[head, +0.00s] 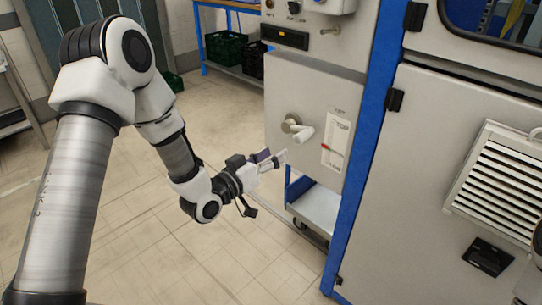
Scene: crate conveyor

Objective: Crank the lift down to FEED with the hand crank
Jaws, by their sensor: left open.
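The hand crank (291,125) is on the light grey cabinet panel, a round hub with a white handle (305,134) that points right and down. To its right is a white scale (336,147) with a label that seems to read TOP near its upper end and a red pointer (329,147) around mid-height. The lower label is too small to read. My left gripper (274,158) is open and empty, below and left of the crank handle, apart from it in the picture.
A blue frame post (366,115) stands right of the crank panel, then a large grey door (425,180) with a louvred vent (498,170). A pale tray (318,208) is below the panel. Dark crates (225,50) stand at the back. The floor (150,235) is clear.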

